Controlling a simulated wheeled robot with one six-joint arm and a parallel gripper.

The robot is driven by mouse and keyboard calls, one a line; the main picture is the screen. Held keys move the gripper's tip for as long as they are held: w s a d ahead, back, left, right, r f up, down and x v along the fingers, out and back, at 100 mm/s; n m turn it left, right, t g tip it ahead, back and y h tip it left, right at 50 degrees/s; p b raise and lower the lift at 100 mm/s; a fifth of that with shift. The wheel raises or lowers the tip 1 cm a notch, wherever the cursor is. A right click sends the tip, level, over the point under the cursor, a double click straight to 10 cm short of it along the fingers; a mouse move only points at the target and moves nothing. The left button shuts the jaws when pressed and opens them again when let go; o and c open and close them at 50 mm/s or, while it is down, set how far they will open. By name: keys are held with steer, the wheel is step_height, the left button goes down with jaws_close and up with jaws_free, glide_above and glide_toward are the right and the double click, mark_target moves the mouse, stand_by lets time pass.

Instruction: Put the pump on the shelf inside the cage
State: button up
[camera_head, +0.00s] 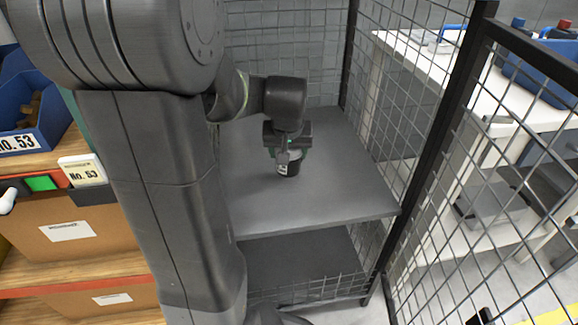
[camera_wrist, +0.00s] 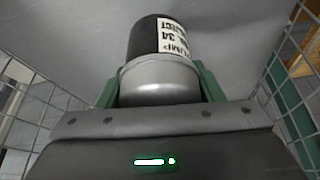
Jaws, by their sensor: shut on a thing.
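The pump (camera_wrist: 165,75) is a silver and black cylinder with a white label reading "PUMP". My gripper (camera_wrist: 160,88) is shut on it, with a green finger on each side. In the head view the pump (camera_head: 289,166) shows below my gripper (camera_head: 287,150), over the grey shelf (camera_head: 330,205). The shelf is bare around it. I cannot tell whether the pump's lower end touches the shelf or is just above it. The wire cage (camera_head: 412,130) surrounds the shelf at the back and right.
A black-framed mesh panel (camera_head: 500,165) stands at the front right. A lower shelf (camera_head: 300,262) lies beneath. A white workbench (camera_head: 440,60) is outside the cage at right. Cardboard boxes (camera_head: 85,240) and a blue bin (camera_head: 30,105) stand at left.

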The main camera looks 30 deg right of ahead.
step_height(320, 180, down, 4)
steer(key=shift+f+b, duration=0.1)
steer(key=shift+b, duration=0.6)
steer(key=shift+f, duration=0.2)
steer(key=o, duration=1.4)
steer(key=shift+r, duration=0.15)
steer(key=shift+r, duration=0.3)
steer(key=p+v, duration=0.4)
steer(key=v, duration=0.7)
steer(key=shift+s+a+r, duration=0.1)
steer(key=shift+s+r, duration=0.1)
steer(key=shift+s, duration=0.05)
